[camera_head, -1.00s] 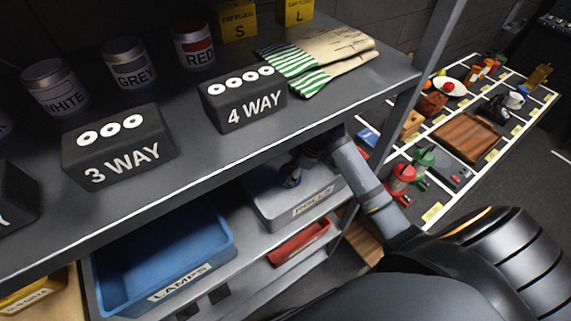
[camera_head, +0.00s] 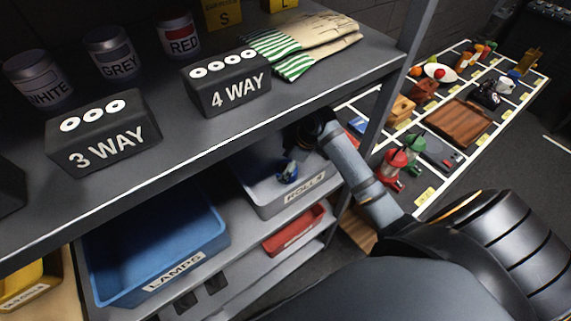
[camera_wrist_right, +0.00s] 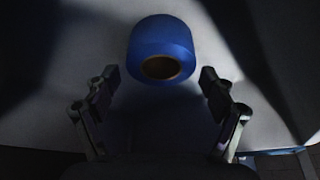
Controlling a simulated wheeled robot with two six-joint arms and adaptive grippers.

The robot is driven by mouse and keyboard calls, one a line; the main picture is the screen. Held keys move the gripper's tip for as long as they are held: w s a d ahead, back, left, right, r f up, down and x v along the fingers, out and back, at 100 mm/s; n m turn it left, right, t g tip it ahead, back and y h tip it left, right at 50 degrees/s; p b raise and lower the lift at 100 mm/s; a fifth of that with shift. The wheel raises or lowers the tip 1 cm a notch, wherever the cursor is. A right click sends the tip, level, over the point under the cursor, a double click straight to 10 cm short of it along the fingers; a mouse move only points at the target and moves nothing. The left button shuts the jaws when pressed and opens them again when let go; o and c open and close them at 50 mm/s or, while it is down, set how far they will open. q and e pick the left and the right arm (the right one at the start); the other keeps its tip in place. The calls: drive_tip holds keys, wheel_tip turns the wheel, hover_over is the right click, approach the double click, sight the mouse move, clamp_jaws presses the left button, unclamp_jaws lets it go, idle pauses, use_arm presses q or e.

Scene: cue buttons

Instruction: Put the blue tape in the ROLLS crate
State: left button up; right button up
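The blue tape (camera_head: 288,172) lies in the grey ROLLS crate (camera_head: 292,201) on the shelf below the main one. In the right wrist view the tape (camera_wrist_right: 163,45) is a blue roll with a brown core, resting on the pale crate floor just beyond my fingertips. My right gripper (camera_wrist_right: 159,80) is open, with a finger to either side and clear gaps to the roll. In the head view my right gripper (camera_head: 297,138) is above the tape, partly hidden in shadow by the upper shelf edge. My left gripper is out of view.
A blue LAMPS crate (camera_head: 158,250) stands left of the ROLLS crate, and a red bin (camera_head: 293,232) sits below it. The upper shelf edge (camera_head: 215,152) and the metal post (camera_head: 392,105) bound the opening around my right arm.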

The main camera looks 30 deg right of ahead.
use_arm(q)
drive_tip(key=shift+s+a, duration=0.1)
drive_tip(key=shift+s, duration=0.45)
use_arm(e)
drive_tip(key=shift+r, duration=0.1)
drive_tip(key=b+v, duration=0.1)
drive_tip(key=v, duration=0.7)
drive_tip(key=shift+w+b, duration=0.2)
drive_tip(key=shift+b, duration=0.15)
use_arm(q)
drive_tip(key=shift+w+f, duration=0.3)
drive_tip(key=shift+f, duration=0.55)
use_arm(e)
drive_tip(key=shift+r, duration=0.3)
